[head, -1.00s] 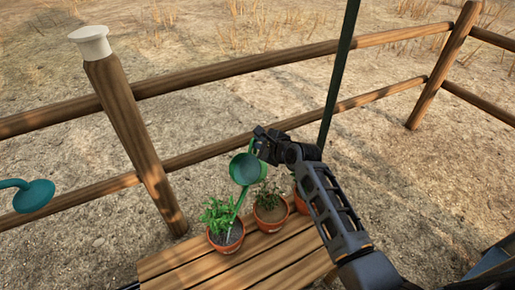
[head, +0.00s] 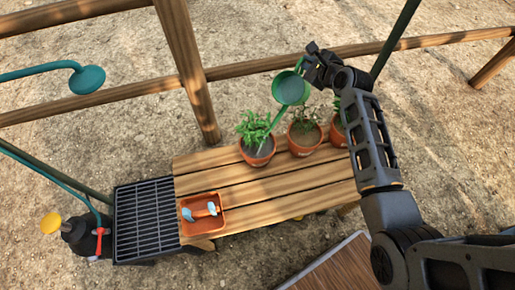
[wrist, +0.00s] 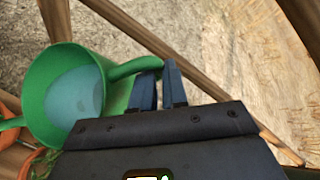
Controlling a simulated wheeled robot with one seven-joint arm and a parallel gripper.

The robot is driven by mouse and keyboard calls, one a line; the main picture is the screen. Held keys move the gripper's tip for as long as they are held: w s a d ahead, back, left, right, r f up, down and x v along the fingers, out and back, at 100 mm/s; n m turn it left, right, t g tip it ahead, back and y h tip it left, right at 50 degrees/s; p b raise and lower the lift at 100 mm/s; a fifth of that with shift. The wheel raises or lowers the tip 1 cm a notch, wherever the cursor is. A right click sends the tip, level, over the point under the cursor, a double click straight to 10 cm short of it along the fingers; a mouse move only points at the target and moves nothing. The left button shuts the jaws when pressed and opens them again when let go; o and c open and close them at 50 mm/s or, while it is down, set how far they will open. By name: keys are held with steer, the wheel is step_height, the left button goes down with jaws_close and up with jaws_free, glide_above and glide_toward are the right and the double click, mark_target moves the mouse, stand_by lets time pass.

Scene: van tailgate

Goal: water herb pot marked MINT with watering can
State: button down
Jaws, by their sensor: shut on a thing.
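The green watering can (head: 290,88) is held in the air behind and above the pots, tilted, its spout reaching down to the left pot. My gripper (head: 309,62) is shut on its handle. In the wrist view, the can (wrist: 40,95) is left of my jaws (wrist: 158,88), with pale blue water inside. The left pot (head: 258,157) holds a leafy bright green plant. The middle pot (head: 303,146) has a sparser, duller plant. The right pot (head: 338,135) is partly hidden by my arm. The pot markings are too small to read.
The pots stand at the back of a slatted wooden table (head: 270,200). An orange tray (head: 205,224) with small tools and a dark grate (head: 144,222) are at left. A teal shower head (head: 87,80) hangs at upper left. A wooden rail fence (head: 235,70) runs behind.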

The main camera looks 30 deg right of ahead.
steer(key=shift+r, duration=0.1)
stand_by(0.3)
steer(key=r+p, duration=0.1)
steer(key=p, duration=0.1)
steer(key=shift+w+r+g+y+p, duration=0.1)
steer(key=shift+r+g+y+p, duration=0.05)
steer(key=shift+g+y+p, duration=0.2)
step_height(320, 180, up, 4)
steer(key=m+g+y+p, duration=0.1)
steer(key=y+p, duration=0.1)
steer(key=p, duration=0.4)
steer(key=m+g+y+p, duration=0.2)
steer(key=p, duration=0.4)
steer(key=shift+f+m+y+p, duration=0.2)
steer(key=shift+m+y+p, duration=0.1)
steer(key=shift+p, duration=0.1)
